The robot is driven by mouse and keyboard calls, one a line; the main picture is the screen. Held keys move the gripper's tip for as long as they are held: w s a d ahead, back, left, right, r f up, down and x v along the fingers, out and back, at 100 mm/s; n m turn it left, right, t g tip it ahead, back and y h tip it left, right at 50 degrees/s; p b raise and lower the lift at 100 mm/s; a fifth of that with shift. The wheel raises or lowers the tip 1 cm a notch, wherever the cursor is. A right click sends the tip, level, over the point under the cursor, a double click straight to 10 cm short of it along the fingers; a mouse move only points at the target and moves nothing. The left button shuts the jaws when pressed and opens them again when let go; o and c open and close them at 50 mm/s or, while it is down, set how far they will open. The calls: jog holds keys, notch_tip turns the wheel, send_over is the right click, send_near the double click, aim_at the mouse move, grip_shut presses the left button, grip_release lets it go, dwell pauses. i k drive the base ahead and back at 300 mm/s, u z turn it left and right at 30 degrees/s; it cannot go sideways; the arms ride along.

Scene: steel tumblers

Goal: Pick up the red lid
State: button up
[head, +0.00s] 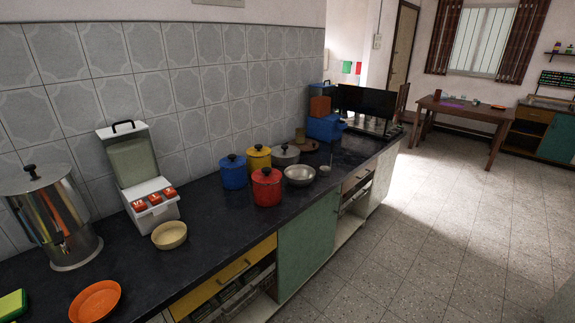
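A red pot (267,192) stands upright on the dark counter, near the counter's front edge and right of the picture's middle left. Its red lid (261,178) sits on top of it and carries a black knob in the middle. My gripper is not in view, so I cannot tell its place or state.
A blue pot (234,174), a yellow pot (259,159) and a grey pot (286,155) stand close behind the red one. A metal bowl (299,178) is beside it on the right. The dark counter (215,213) is clear to its left. The floor (390,240) in front is open.

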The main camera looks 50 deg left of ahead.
aim_at(266, 175)
jog(key=u, duration=0.35)
jog(key=i, duration=1.65)
jog(key=u, duration=1.75)
jog(key=i, duration=1.1)
jog(key=u, duration=1.3)
jog(key=i, duration=0.6)
jog(key=u, duration=0.15)
